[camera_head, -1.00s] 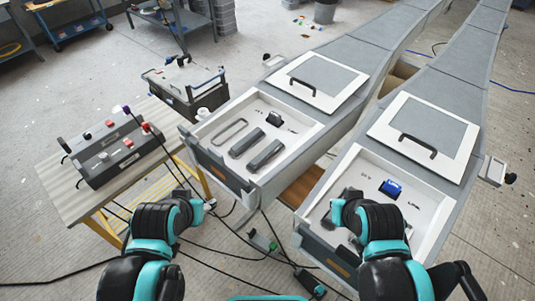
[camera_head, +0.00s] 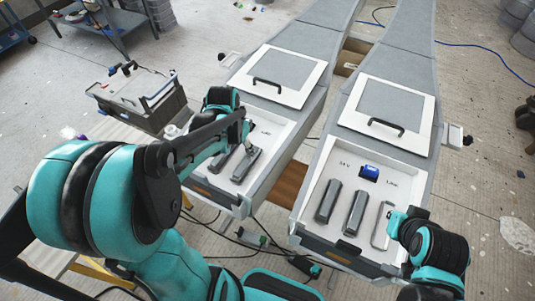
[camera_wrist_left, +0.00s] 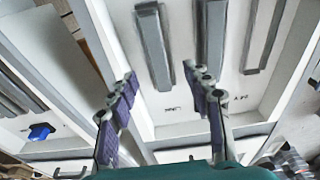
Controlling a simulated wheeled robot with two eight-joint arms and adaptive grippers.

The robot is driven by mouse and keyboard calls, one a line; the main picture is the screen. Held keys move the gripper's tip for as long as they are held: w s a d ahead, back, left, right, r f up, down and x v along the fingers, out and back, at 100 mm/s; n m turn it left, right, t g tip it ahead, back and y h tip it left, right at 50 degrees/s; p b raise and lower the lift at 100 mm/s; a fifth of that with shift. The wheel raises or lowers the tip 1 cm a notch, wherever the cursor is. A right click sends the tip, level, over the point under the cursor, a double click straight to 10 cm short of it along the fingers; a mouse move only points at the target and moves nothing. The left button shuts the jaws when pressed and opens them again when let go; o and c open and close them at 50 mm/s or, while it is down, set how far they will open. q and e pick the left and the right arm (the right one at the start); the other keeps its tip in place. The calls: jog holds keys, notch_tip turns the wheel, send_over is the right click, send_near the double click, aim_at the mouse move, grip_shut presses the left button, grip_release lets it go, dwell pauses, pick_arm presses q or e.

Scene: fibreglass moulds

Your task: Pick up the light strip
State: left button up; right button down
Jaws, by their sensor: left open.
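My left gripper (camera_head: 248,142) is open over the left mould's tray (camera_head: 290,142). Its two fingers also show in the left wrist view (camera_wrist_left: 160,95), spread apart and empty, with the near end of a grey strip (camera_wrist_left: 153,45) beyond and between them. In the head view this strip (camera_head: 246,166) is the right one in the tray; another dark strip (camera_head: 222,160) lies to its left.
Framed lids with handles (camera_head: 283,76) lie behind both trays. A grey toolbox (camera_head: 140,98) stands at the left. Cables run on the floor.

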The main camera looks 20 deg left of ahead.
aim_at(246, 160)
pick_arm(q)
jog(key=shift+w+d+f, duration=0.1)
jog(key=shift+w+f, duration=0.1)
jog(key=shift+f, duration=0.1)
jog(key=f+b, duration=0.1)
jog(key=f, duration=0.1)
jog(key=w+f+b, duration=0.1)
jog(key=f, duration=0.2)
jog(key=f+b, duration=0.1)
jog(key=f, duration=0.1)
jog(key=shift+w+d+f, duration=0.2)
jog(key=shift+w, duration=0.05)
grip_shut()
